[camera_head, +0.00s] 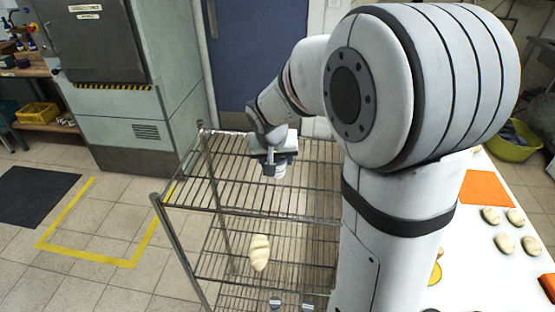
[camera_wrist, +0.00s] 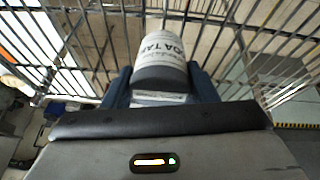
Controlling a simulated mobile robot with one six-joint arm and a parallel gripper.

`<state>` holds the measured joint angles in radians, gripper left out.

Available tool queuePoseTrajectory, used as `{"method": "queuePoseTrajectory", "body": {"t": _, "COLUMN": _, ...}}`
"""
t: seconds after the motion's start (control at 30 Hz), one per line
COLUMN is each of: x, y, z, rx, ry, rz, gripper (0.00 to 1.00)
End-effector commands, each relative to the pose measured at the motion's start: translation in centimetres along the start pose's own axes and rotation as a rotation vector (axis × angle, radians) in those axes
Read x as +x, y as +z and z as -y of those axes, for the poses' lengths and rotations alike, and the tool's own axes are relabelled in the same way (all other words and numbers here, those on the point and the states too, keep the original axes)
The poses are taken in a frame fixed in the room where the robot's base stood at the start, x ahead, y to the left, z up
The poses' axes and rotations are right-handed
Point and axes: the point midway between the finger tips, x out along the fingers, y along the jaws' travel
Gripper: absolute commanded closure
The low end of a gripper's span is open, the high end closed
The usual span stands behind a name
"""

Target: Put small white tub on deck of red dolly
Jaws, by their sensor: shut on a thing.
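My gripper (camera_head: 276,163) is over the top shelf of a wire rack, pointing down. It is shut on a small white tub, which shows in the wrist view (camera_wrist: 160,48) between the two dark fingers. The tub has a white body with dark printing and a grey end toward my gripper. In the head view only a small part of the tub (camera_head: 279,173) shows below the fingers. I cannot tell whether it touches the shelf wires. No red dolly shows in either view.
The wire rack (camera_head: 225,205) has bare upper wires; a pale loaf (camera_head: 259,252) lies on a lower level. A white table (camera_head: 470,250) with dough pieces and an orange sheet (camera_head: 486,188) is at the right. Open tiled floor with a yellow outline (camera_head: 85,256) is at the left.

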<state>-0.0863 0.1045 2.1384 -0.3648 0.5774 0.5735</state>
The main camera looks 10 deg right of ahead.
Motion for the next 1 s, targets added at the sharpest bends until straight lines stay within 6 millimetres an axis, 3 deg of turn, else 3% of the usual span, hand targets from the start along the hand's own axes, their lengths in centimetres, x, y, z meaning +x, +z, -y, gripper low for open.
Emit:
{"method": "queuePoseTrajectory", "body": {"t": 0.47, "x": 1.13, "y": 0.41, "z": 0.04, "rx": 0.001, "ry": 0.000, "rz": -0.002, "gripper": 0.76}}
{"method": "queuePoseTrajectory", "body": {"t": 0.5, "x": 1.01, "y": 0.38, "z": 0.03, "rx": 0.001, "ry": 0.000, "rz": -0.001, "gripper": 0.45}}
{"method": "queuePoseTrajectory", "body": {"t": 0.73, "x": 0.99, "y": 0.37, "z": 0.00, "rx": 0.001, "ry": 0.000, "rz": -0.001, "gripper": 0.26}}
{"method": "queuePoseTrajectory", "body": {"t": 1.0, "x": 0.86, "y": 0.31, "z": -0.04, "rx": 0.002, "ry": 0.000, "rz": -0.001, "gripper": 0.26}}
